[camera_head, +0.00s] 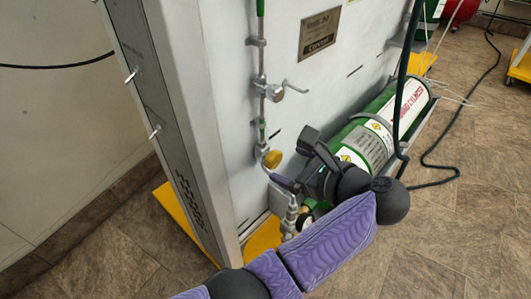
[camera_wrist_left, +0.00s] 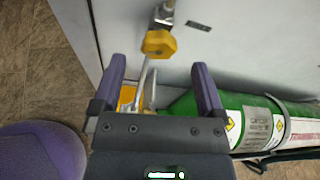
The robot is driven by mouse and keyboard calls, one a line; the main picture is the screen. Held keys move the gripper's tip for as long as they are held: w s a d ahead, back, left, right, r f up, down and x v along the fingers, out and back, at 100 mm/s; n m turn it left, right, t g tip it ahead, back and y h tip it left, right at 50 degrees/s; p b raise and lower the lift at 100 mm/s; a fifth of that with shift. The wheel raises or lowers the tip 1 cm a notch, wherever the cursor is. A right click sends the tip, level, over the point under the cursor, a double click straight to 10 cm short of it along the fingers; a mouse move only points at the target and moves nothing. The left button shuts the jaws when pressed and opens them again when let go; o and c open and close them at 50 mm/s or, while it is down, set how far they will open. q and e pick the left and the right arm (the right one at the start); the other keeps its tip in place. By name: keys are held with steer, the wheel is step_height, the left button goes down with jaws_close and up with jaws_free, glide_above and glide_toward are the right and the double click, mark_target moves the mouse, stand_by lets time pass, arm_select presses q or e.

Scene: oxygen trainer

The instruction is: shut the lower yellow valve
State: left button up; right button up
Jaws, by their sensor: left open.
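The lower yellow valve (camera_head: 273,159) is a small yellow knob on the thin vertical pipe on the grey panel. In the left wrist view the yellow valve (camera_wrist_left: 159,43) shows just beyond my fingertips, roughly centred between them. My left gripper (camera_head: 289,166) is open beside the valve, on its right and slightly below. In the left wrist view its two purple fingers (camera_wrist_left: 158,68) stand wide apart with no valve between them. I see no contact. My right gripper is in neither view.
A silver lever valve (camera_head: 275,92) sits higher on the same pipe. A green cylinder (camera_head: 375,130) lies in a rack right of my gripper, with a dark hose (camera_head: 403,90) hanging over it. The grey cabinet post (camera_head: 185,120) stands to the left. Pipe fittings (camera_head: 289,215) lie below.

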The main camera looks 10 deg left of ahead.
mark_target(276, 160)
arm_select(q)
steer(key=b+x, duration=0.1)
steer(key=x, duration=0.4)
steer(key=shift+a+f, duration=0.1)
steer(key=shift+f, duration=0.1)
steer(key=shift+w+a, duration=0.35)
steer(key=shift+c, duration=1.7)
jaws_close()
steer(key=m+b, duration=0.1)
steer(key=m+g+y+b, duration=0.1)
steer(key=shift+w+f+b, duration=0.1)
steer(key=shift+f+b, duration=0.2)
steer(key=shift+b, duration=0.1)
steer(key=shift+m+g, duration=0.3)
steer(key=shift+g, duration=0.1)
steer(key=shift+r, duration=0.3)
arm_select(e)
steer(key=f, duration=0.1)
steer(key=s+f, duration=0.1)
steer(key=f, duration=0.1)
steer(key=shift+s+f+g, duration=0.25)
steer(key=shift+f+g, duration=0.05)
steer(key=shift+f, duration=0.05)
